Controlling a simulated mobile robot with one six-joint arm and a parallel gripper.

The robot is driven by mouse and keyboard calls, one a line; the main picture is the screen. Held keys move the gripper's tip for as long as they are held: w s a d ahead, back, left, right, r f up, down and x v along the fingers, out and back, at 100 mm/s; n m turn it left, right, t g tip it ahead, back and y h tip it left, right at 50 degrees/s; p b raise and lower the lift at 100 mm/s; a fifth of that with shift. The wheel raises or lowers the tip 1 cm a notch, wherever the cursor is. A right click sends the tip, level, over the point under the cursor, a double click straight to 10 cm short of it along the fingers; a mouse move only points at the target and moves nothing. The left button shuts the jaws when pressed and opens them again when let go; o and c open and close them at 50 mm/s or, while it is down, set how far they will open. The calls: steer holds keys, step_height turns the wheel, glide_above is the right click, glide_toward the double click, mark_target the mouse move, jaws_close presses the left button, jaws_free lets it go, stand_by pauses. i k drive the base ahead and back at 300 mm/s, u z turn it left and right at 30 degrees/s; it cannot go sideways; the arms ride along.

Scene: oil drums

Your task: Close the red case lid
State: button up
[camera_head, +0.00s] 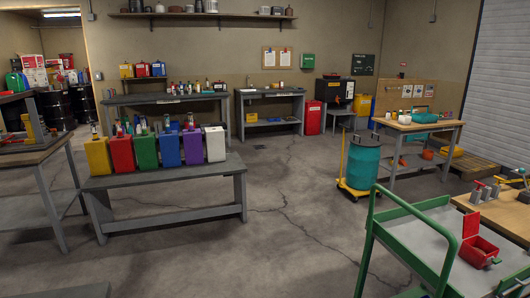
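The red case (478,253) sits on the grey tray of a green-framed cart (415,226) at the lower right. Its red lid (471,225) stands raised at the case's far left edge, so the case is open. The inside looks dark red, and I cannot make out anything in it. The cart's green handle rail (452,258) rises at the near side, just left of the case. My gripper is not in view.
A wooden workbench (500,215) with clamp-like tools adjoins the cart's far right. A teal drum (362,165) stands on a yellow dolly behind the cart. A grey bench (165,180) holds several coloured cans at left. The middle floor is clear.

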mark_target(471, 221)
steer(key=u, duration=0.6)
steer(key=i, duration=2.9)
steer(key=z, duration=0.3)
